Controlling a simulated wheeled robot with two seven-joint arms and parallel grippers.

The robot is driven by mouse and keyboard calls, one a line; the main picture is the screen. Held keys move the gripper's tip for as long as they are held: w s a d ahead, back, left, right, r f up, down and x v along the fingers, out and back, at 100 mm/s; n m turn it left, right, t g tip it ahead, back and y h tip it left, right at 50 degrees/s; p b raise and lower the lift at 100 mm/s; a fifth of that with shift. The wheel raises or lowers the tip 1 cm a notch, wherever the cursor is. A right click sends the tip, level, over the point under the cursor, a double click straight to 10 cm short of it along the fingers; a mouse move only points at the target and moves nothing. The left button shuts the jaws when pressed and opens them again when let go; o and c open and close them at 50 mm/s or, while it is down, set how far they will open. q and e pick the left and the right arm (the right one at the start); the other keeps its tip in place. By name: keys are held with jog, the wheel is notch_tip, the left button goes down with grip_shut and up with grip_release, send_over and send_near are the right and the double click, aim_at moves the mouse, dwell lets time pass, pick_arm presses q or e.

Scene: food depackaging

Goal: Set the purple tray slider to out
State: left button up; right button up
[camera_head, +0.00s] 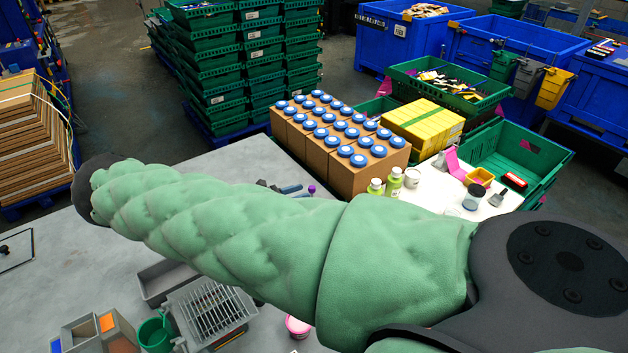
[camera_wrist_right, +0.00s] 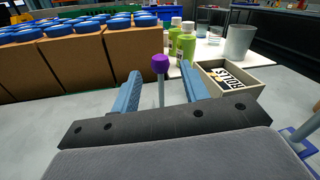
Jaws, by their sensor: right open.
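A purple knob (camera_wrist_right: 160,62) tops a thin grey rod (camera_wrist_right: 161,92) in the right wrist view. It is the only purple slider part I can make out; its tray is not clear. My right gripper (camera_wrist_right: 160,72) is open, with one blue finger on each side of the rod and nothing pinched. Its palm bar hides the rod's lower end. In the head view the purple knob (camera_head: 311,190) shows just right of the blue fingers of the right gripper (camera_head: 291,189), behind my green padded arm. My left gripper is not in view.
Brown boxes with blue lids (camera_head: 352,178) stand behind the knob. Green bottles (camera_head: 394,182) are to their right. A grey wire-rack bin (camera_head: 210,310) and green bucket (camera_head: 155,334) stand front left.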

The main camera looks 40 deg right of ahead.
aim_at(312, 189)
jog(key=shift+p+x, duration=0.55)
jog(key=shift+x, duration=2)
grip_shut()
jog(key=shift+d, duration=0.1)
